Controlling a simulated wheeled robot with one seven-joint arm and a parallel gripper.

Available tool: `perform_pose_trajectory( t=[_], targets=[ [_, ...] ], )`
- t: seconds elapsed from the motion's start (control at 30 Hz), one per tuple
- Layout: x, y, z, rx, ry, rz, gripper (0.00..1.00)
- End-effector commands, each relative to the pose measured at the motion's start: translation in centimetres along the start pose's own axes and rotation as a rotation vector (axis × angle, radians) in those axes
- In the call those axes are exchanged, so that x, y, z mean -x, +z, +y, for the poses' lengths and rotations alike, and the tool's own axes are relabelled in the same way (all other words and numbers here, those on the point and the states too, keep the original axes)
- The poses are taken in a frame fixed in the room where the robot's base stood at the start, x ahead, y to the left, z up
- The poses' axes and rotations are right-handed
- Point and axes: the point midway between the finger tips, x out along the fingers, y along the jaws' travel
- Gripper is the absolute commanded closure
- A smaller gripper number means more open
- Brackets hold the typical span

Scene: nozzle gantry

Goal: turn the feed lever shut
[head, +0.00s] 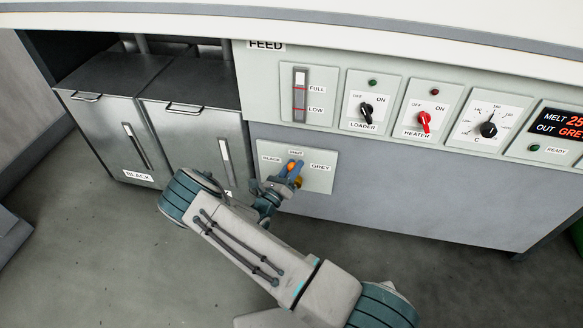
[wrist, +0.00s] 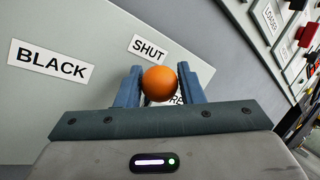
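The feed lever's round orange knob (head: 291,165) is in front of the BLACK / SHUT / GREY plate (head: 325,184), just below the SHUT label in the head view. In the wrist view the knob (wrist: 159,84) sits between the two blue fingers of my gripper (wrist: 160,86), which appear to touch it on both sides. My gripper also shows in the head view (head: 289,171) at the plate. The SHUT label (wrist: 148,48) and BLACK label (wrist: 52,62) are clear in the wrist view. The GREY label is mostly hidden behind the knob and right finger. The lever's shaft is hidden.
Above the plate is a FEED panel with a level gauge (head: 300,95), a LOADER knob (head: 366,109), a red HEATER knob (head: 424,121) and a temperature dial (head: 488,129). Two grey bins (head: 110,112) stand at the left. The floor in front is clear.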

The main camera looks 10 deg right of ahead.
Motion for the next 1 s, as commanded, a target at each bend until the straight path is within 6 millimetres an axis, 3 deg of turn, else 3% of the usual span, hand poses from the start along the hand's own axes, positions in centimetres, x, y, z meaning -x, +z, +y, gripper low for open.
perform_pose_trajectory(
  t=[0.07,0.47,1.0],
  targets=[
    [0.0,-0.1,0.0,0.003,0.0,0.001,0.48],
    [1.0,0.1,0.1,-0.001,0.003,-0.002,0.48],
    [11.9,0.1,0.0,0.001,0.003,-0.002,0.48]
  ],
)
